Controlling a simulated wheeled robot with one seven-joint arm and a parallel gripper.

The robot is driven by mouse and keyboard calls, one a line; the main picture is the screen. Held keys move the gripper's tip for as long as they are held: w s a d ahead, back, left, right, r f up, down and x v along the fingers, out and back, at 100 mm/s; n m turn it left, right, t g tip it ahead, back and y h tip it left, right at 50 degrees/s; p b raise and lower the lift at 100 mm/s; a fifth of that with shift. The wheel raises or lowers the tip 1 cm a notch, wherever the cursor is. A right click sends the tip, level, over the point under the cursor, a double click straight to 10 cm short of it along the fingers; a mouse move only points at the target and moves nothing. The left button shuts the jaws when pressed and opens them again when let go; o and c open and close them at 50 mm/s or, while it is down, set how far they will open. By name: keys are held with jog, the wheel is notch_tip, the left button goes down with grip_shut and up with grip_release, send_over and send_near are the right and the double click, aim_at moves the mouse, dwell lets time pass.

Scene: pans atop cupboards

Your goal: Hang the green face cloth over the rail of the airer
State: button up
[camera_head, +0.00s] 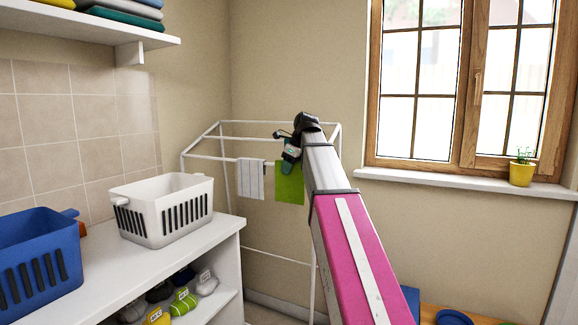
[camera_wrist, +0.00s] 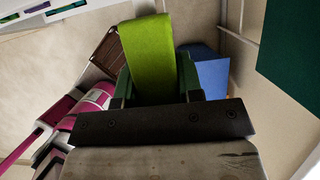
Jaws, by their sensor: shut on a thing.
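The green face cloth (camera_head: 290,187) hangs flat below my gripper (camera_head: 291,153) at the right part of the airer. My gripper is shut on the cloth's upper edge. In the wrist view the bright green cloth (camera_wrist: 150,45) stretches out from between the fingers (camera_wrist: 157,86). The white airer (camera_head: 222,158) stands in the corner, and its front rail passes at about the cloth's top edge in the picture. I cannot tell whether the cloth touches the rail or lies in front of it.
A white and grey striped cloth (camera_head: 251,179) hangs on the rail, left of the green one. A white basket (camera_head: 165,222) and a blue basket (camera_head: 38,270) stand on the white counter (camera_head: 105,272). A plant pot (camera_head: 521,173) stands on the windowsill.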

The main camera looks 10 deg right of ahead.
jog(key=o, duration=1)
jog(key=shift+o, duration=0.2)
jog(key=shift+r, duration=0.1)
